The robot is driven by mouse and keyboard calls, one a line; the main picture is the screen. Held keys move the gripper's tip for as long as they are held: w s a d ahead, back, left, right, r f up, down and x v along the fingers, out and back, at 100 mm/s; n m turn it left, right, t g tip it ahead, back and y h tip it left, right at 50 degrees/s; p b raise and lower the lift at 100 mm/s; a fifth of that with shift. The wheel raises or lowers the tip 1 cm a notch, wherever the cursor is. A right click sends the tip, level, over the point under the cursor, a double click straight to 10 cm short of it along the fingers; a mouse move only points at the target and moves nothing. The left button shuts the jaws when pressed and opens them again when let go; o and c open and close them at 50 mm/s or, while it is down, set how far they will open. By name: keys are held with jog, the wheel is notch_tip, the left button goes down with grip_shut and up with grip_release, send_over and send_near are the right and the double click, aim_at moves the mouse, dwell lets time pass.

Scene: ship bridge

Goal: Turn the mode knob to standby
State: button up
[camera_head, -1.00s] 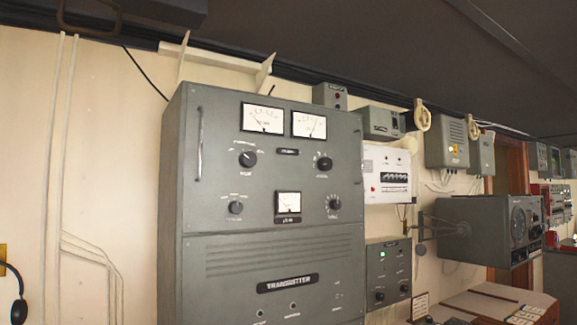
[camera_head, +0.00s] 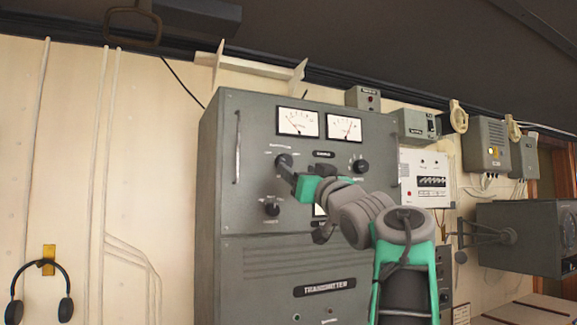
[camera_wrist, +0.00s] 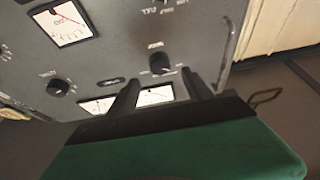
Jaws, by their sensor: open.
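The grey transmitter cabinet (camera_head: 222,150) carries several black knobs, and the lettering around them is too small to read. The upper-left knob (camera_head: 284,160) sits below the left meter (camera_head: 298,122). My gripper (camera_head: 288,174) is right in front of this knob and partly covers it. In the wrist view the panel appears upside down. There the same knob (camera_wrist: 162,64) shows just beyond and between the two fingertips of my open gripper (camera_wrist: 160,77). I cannot tell whether the fingers touch it. Its pointer position is unclear.
The lower-left knob (camera_head: 271,207) is just below my gripper. A vertical handle (camera_head: 237,147) stands at the cabinet's left edge. The upper-right knob (camera_head: 361,166) is clear of my arm. Headphones (camera_head: 66,308) hang on the wall at left. Wall boxes (camera_head: 425,176) stand at right.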

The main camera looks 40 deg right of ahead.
aim_at(286, 163)
jog(key=p+x, duration=0.2)
jog(key=x, duration=0.3)
jog(key=shift+w+r, duration=0.15)
jog(key=shift+w, duration=0.05)
jog(key=shift+w+d+p, duration=0.2)
jog(key=shift+w+p, duration=0.2)
jog(key=shift+w, duration=0.15)
jog(key=shift+c, duration=0.3)
grip_shut()
